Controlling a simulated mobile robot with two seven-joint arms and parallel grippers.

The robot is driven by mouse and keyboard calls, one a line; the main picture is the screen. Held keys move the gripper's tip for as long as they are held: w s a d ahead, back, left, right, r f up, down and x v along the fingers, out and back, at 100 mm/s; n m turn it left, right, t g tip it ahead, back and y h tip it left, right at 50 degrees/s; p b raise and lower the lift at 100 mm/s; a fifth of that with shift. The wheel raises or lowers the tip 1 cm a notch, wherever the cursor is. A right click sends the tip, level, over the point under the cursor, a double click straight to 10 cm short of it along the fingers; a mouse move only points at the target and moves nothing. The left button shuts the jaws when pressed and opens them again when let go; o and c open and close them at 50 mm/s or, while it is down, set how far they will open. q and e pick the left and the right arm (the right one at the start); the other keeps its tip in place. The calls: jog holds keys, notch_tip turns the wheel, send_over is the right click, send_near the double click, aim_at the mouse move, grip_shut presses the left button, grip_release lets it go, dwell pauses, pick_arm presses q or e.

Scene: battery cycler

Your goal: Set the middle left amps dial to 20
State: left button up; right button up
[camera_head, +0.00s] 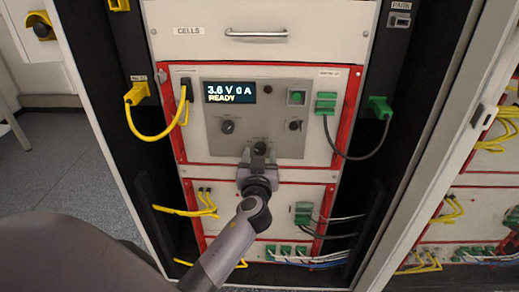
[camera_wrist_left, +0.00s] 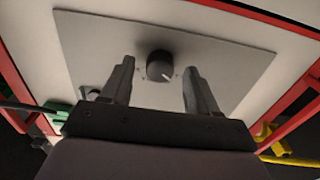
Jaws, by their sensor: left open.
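The cycler's grey control panel (camera_head: 212,151) carries a lit display (camera_head: 229,92) reading "3.6 V 0 A READY". One black dial (camera_head: 228,127) sits on the panel's left, below the display. Another dark round dial (camera_head: 260,147) sits at the bottom middle, just beyond my left gripper (camera_head: 258,160). My left gripper is open, with its fingers pointing at the panel. In the left wrist view a black dial (camera_wrist_left: 160,66) with a pale pointer mark shows between the two fingers, with gaps on both sides. Dial lettering is too small to read.
A green button (camera_head: 297,97) and a black switch (camera_head: 295,125) are on the panel's right. A yellow cable (camera_head: 146,136) loops at left and a green-plugged dark cable (camera_head: 352,156) at right. A drawer handle (camera_head: 256,34) is above; more cables hang below.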

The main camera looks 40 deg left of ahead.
pick_arm(q)
jog(key=shift+w+a, duration=0.15)
jog(key=shift+w, duration=0.1)
jog(key=c, duration=1)
jog(key=shift+c, duration=0.2)
